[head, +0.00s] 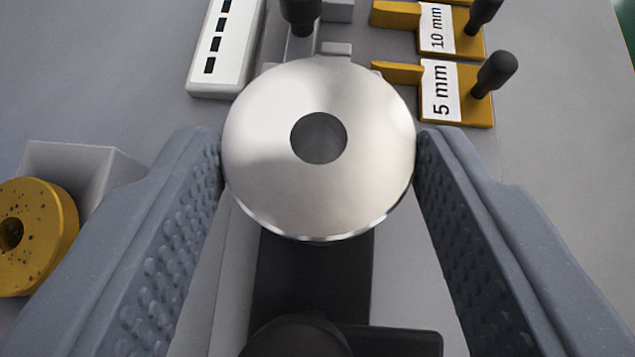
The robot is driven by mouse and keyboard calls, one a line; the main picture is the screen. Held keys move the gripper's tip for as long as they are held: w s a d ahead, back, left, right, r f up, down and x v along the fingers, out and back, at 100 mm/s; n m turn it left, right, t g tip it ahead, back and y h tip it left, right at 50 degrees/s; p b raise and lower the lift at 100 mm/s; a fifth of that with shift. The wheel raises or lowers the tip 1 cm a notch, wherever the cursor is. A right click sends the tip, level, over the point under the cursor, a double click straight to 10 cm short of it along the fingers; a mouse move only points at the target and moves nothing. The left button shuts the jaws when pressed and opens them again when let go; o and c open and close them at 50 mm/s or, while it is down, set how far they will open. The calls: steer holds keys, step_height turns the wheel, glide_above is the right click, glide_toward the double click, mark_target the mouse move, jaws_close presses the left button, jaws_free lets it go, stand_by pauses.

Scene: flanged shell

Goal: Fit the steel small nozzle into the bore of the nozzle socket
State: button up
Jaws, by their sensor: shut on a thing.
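The steel small nozzle (270,165) is a shiny round disc with a dark round hole in its middle. My gripper (319,150) is shut on it, with one grey ridged finger against its left edge and one against its right edge. Its flat face is toward the camera, and it hides what lies directly behind it. I cannot make out the nozzle socket or its bore for sure in this view. A dark block (312,270) with a rounded black part in front shows below the nozzle, between the fingers.
Yellow blocks marked 5 mm (472,108) and 10 mm (462,42), with black knobs, stand at the upper right. A white slotted strip (226,45) lies at the upper left. A yellow speckled ring (50,225) leans by a grey box (75,165) at left. The grey surface at far right is clear.

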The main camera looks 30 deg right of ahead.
mark_target(325, 329)
steer(key=shift+f+b, duration=1.25)
steer(key=shift+f, duration=0.35)
steer(key=shift+r, duration=0.2)
steer(key=shift+r+p, duration=0.5)
steer(key=shift+r, duration=0.7)
steer(key=shift+b, duration=0.6)
stand_by(1.3)
steer(key=shift+f+b, duration=0.95)
steer(key=shift+f, duration=0.4)
steer(key=o, duration=1.2)
steer(key=shift+s, duration=0.15)
